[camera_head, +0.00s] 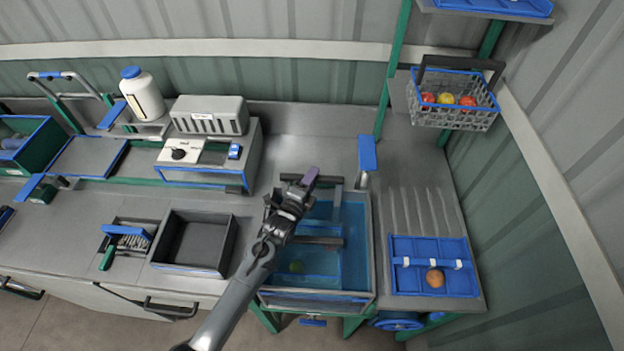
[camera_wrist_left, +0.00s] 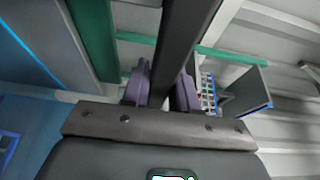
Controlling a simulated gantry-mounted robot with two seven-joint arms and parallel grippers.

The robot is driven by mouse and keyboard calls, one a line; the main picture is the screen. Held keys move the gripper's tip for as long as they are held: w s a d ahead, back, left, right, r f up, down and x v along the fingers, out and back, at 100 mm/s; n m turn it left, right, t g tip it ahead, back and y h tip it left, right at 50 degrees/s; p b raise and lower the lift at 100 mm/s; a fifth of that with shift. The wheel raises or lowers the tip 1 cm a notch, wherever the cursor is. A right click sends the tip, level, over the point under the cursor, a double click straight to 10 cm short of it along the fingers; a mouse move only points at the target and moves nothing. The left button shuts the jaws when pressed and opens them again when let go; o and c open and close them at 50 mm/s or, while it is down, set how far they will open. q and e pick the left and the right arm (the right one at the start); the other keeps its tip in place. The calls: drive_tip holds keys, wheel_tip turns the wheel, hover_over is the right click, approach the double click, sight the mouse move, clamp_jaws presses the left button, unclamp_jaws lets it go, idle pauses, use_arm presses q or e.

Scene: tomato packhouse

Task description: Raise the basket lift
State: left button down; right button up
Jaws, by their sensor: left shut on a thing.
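A blue water tank (camera_head: 371,250) with a grey rim stands at the middle front. The basket lift's dark bars (camera_head: 328,241) cross the tank, and a green round fruit (camera_head: 296,267) shows in the water near the front. My left gripper (camera_head: 308,178) is over the tank's back left, by a dark bar there. In the left wrist view, its purple fingers (camera_wrist_left: 160,88) are on either side of a dark bar (camera_wrist_left: 182,45), shut on it. The gripper and arm hide part of the tank's left side. My right gripper is not in view.
A wire basket of tomatoes (camera_head: 452,117) hangs at the back right. A blue tray (camera_head: 405,278) with one orange fruit lies right of the tank. An empty dark bin (camera_head: 232,246) and a brush (camera_head: 126,232) are to the left. A blue-topped post (camera_head: 367,155) stands behind the tank.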

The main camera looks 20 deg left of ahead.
use_arm(q)
wheel_tip(320, 180, up, 16)
drive_tip(key=p, duration=1.1)
drive_tip(key=shift+r, duration=0.2)
drive_tip(key=shift+w, duration=0.1)
drive_tip(key=c, duration=1)
unclamp_jaws()
drive_tip(key=shift+o, duration=0.2)
drive_tip(key=shift+f, duration=0.1)
drive_tip(key=shift+f, duration=0.15)
